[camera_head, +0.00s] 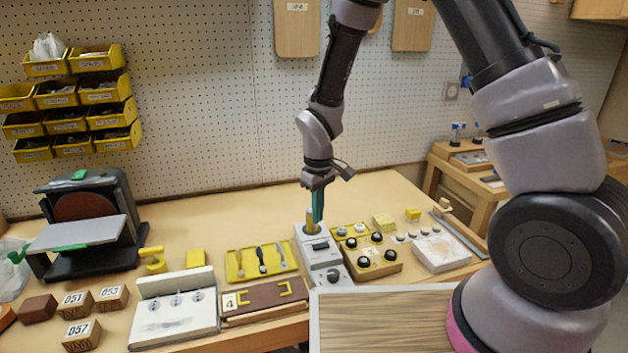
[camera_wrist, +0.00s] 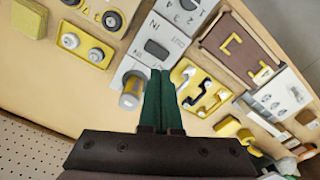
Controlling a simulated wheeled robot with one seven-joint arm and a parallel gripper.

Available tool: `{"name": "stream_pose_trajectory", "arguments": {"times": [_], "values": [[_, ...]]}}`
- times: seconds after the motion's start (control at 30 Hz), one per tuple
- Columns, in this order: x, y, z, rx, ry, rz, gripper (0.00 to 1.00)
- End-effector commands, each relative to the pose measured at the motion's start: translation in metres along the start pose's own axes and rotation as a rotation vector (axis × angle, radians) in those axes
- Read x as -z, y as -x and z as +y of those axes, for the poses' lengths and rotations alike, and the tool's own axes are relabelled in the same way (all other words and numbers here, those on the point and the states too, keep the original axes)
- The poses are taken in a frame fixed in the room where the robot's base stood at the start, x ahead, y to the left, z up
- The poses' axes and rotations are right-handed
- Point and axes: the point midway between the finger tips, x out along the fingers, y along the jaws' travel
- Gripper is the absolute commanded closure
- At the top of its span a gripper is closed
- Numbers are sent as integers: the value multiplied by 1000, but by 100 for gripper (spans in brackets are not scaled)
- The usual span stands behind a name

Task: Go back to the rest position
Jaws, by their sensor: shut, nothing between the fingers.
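My gripper (camera_head: 317,203) hangs from the arm above the middle of the bench, pointing down. Its two dark green fingers (camera_wrist: 158,98) are together with nothing between them. In the head view the fingertips are close to a brass-coloured post (camera_head: 310,219) at the back end of a grey switch box (camera_head: 317,254). In the wrist view the post's round top (camera_wrist: 129,100) shows just left of the fingers, apart from them in the picture. Whether they touch cannot be told. The bench top (camera_head: 215,220) lies below.
A yellow tray of tools (camera_head: 262,262) lies left of the box. A wooden knob panel (camera_head: 366,257) stands to its right. A sander (camera_head: 85,225), numbered blocks (camera_head: 77,301) and a white panel (camera_head: 175,312) are further left. The air above the bench is largely clear.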

Motion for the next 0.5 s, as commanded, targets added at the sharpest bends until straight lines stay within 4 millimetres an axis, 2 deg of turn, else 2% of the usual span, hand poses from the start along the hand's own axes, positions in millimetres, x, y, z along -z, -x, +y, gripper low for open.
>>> {"name": "stream_pose_trajectory", "arguments": {"times": [0.17, 0.27, 0.5], "values": [[-5, 57, 28, -5, -125, 70, 100], [-17, 99, 47, -6, -226, 121, 100], [-59, 190, 81, -3, -463, 245, 100]]}}
